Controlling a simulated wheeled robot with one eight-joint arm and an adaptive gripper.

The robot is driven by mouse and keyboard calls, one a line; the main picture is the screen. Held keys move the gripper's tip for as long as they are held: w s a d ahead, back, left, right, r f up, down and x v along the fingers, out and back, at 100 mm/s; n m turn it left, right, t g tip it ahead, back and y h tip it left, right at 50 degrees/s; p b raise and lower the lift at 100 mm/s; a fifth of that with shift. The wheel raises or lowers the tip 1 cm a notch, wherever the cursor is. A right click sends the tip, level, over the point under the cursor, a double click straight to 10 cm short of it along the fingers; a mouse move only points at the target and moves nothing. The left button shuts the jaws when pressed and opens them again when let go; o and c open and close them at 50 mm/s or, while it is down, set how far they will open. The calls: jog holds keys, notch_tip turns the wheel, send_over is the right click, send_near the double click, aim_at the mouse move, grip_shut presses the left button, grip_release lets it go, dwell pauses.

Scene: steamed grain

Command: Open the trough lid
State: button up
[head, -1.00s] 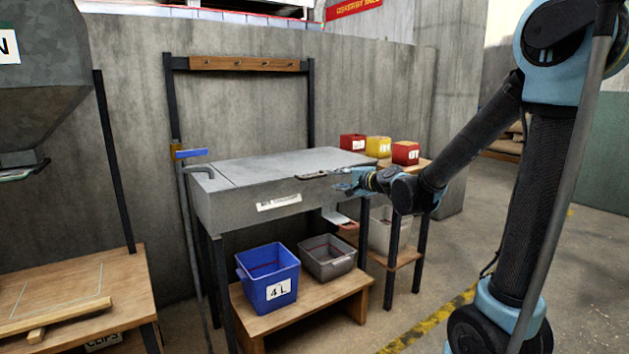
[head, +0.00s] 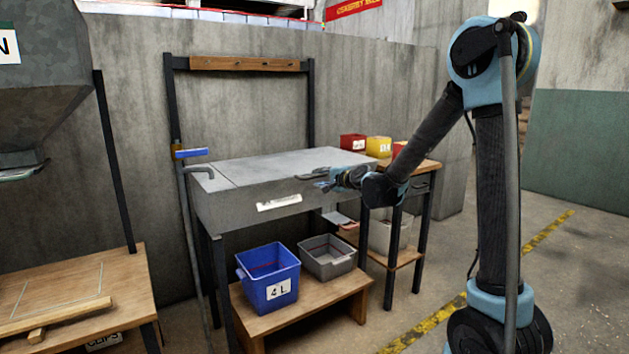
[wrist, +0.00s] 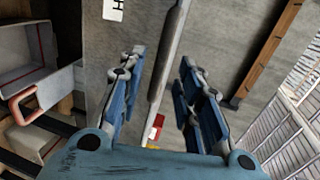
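The grey metal trough (head: 235,210) stands on dark legs against the wall. Its flat grey lid (head: 270,165) lies shut on top. A dark handle (head: 308,176) sits at the lid's front edge, partly hidden by my gripper in the head view. My gripper (head: 325,182) is at the right part of this front edge, beside the handle. In the wrist view my gripper (wrist: 163,95) is open, its blue fingers apart on either side of a grey bar (wrist: 168,55) along the lid's edge. I cannot tell whether the fingers touch it.
A blue bin (head: 268,276) marked 4 L and a grey bin (head: 327,257) stand on a low wooden shelf (head: 305,306) below. Red (head: 353,142) and yellow (head: 379,147) bins stand on a side table at right. A blue-topped pole (head: 190,153) stands at the trough's left. Floor at front right is clear.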

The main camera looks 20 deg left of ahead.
aim_at(316, 177)
jog(key=shift+x, duration=2.65)
jog(key=shift+c, duration=0.6)
grip_shut()
